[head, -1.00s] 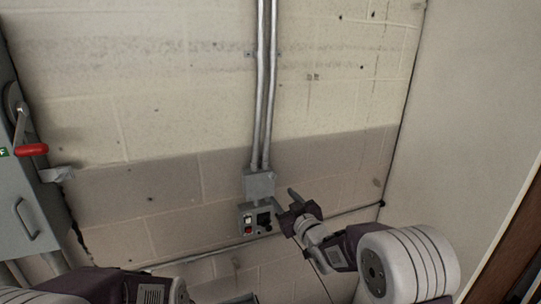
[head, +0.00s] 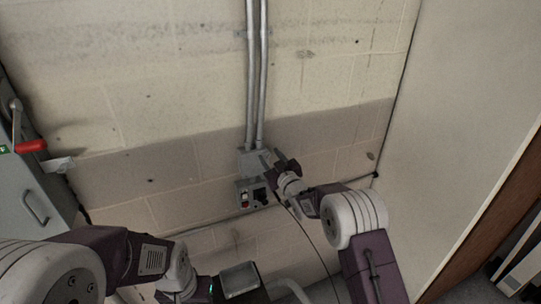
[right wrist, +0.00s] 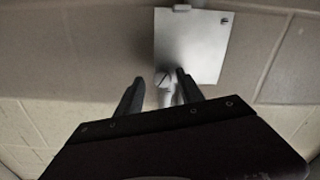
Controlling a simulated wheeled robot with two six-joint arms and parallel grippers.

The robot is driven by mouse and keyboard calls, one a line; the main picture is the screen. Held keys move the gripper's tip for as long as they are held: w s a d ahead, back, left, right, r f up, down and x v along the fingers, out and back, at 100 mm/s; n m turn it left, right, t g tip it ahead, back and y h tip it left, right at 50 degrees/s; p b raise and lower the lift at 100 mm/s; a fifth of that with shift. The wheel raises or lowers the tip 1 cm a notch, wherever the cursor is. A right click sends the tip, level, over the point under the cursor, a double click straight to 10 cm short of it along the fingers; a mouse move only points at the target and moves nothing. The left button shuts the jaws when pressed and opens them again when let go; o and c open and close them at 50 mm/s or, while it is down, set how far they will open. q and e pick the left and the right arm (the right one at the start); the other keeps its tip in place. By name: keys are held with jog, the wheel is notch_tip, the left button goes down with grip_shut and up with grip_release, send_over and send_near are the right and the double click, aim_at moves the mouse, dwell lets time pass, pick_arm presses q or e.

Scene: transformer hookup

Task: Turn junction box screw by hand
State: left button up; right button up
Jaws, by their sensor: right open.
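The grey junction box (head: 246,163) is on the block wall at the lower end of two metal conduits. In the right wrist view its pale square cover (right wrist: 192,48) shows a small screw (right wrist: 224,20) at one corner. A larger round slotted screw head (right wrist: 162,79) shows near the cover's lower left corner. My right gripper (head: 270,163) is at the right side of the box. Its open fingers (right wrist: 158,82) stand on either side of the slotted screw head; contact cannot be told.
A control box (head: 252,194) with red and black parts is just below the junction box. Metal conduits (head: 256,80) run up the wall. A grey cabinet (head: 28,195) with a red-handled lever (head: 32,146) is at the left. A plain wall closes the right side.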

jog(key=shift+s+a, duration=0.15)
jog(key=shift+c, duration=1.3)
grip_shut()
